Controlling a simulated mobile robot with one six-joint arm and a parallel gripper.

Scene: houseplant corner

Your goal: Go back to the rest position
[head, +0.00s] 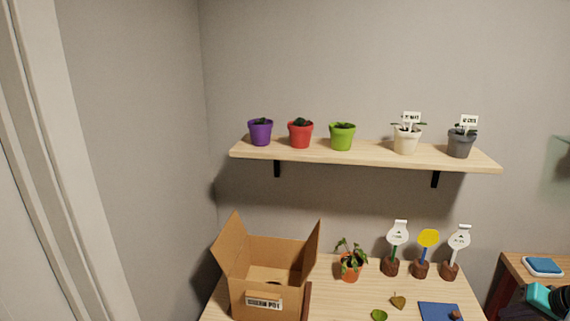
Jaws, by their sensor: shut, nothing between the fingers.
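My gripper is not in view. A dark and teal shape at the bottom right corner may be part of my arm, but I cannot tell, and no fingers show there. On the wall shelf (365,155) stand a purple pot (261,133), a red pot (300,135), a green pot (342,137), a cream pot (406,141) and a grey pot (460,145). The cream and grey pots carry white tags. On the wooden table (340,300) below, an orange pot (351,268) holds a leafy, drooping plant.
An open cardboard box (258,270) with a label stands on the table's left. White tags (397,233) (460,238) and a yellow disc (428,239) stand on brown bases. Loose leaves (398,301) and a blue mat (437,312) lie in front. A side table (520,268) bears a blue item.

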